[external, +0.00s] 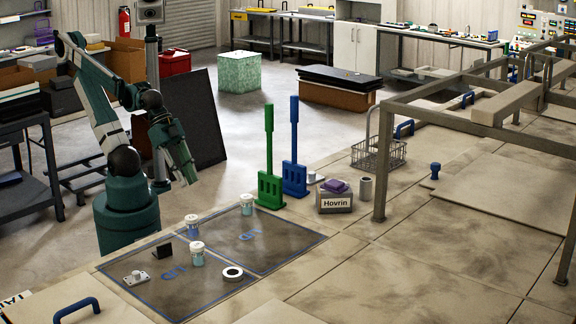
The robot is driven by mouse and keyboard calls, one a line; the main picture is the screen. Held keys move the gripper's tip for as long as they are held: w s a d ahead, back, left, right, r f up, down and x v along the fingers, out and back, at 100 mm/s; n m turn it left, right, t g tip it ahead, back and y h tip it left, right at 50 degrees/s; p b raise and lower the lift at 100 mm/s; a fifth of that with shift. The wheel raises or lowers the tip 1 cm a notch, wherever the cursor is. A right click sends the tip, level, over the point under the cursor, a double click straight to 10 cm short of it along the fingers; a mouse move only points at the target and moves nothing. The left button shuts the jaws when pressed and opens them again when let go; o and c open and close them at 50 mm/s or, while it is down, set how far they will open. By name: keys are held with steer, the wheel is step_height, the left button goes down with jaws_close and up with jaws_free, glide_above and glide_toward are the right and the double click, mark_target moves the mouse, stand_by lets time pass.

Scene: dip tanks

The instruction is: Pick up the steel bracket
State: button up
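A small light-grey metal piece (136,278), a flat plate with a raised round boss, lies on the near-left part of the dark marked mat; it looks like the steel bracket. A similar small grey piece (313,178) sits farther back, beside the blue paddle-like tool. My gripper (190,180) hangs downward at the left, beyond the bench's far edge, well above and away from both pieces. It is small and dark here, so I cannot see whether its fingers are apart.
On the mat (215,292) stand a black block (162,250), several white-lidded jars (197,254) and a pale ring (232,273). Green (270,185) and blue (294,178) upright tools, a labelled box (334,203), a grey cylinder (366,188) and a wire basket (378,153) stand behind.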

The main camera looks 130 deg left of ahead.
steer(key=shift+r, duration=0.1)
steer(key=w+d+r+m+g+p, duration=0.2)
steer(key=w+d+r+m+p, duration=0.1)
steer(key=w+d+r+m, duration=0.3)
steer(key=m+g+h+p, duration=0.2)
steer(key=m+g+p, duration=0.3)
steer(key=m+p, duration=0.6)
glide_toward(161, 248)
steer(key=f+m+b, duration=0.1)
steer(key=m+b, duration=0.1)
steer(key=shift+a+f+m, duration=0.25)
steer(key=shift+f+m, duration=0.05)
steer(key=shift+m, duration=0.1)
steer(key=shift+d+f, duration=0.15)
steer(key=shift+f, duration=1.1)
